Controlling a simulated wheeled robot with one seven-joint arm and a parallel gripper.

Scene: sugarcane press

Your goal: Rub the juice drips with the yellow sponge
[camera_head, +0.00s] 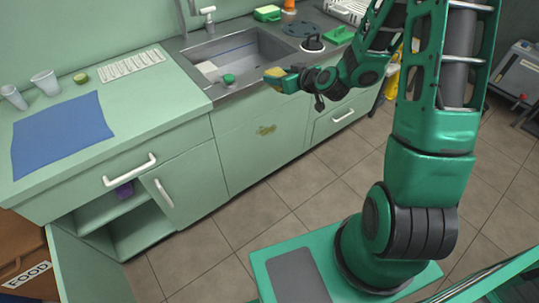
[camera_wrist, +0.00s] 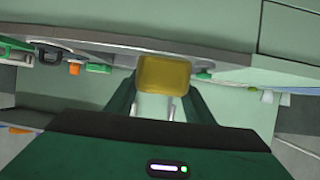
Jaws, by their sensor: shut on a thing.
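My gripper (camera_head: 287,82) is at the front edge of the sink, above the counter front. It is shut on the yellow sponge (camera_head: 273,74). In the wrist view the yellow sponge (camera_wrist: 164,74) sits between the two dark green fingers. The juice drips (camera_head: 265,130) are a yellowish-brown stain on the green cabinet front below the sink. The sponge is above the drips and apart from them. The drips do not show clearly in the wrist view.
The sink (camera_head: 240,55) holds a green round-topped item (camera_head: 229,79). A blue mat (camera_head: 62,132) and cups (camera_head: 45,83) are on the left counter. A lower cabinet door (camera_head: 85,262) stands open at left.

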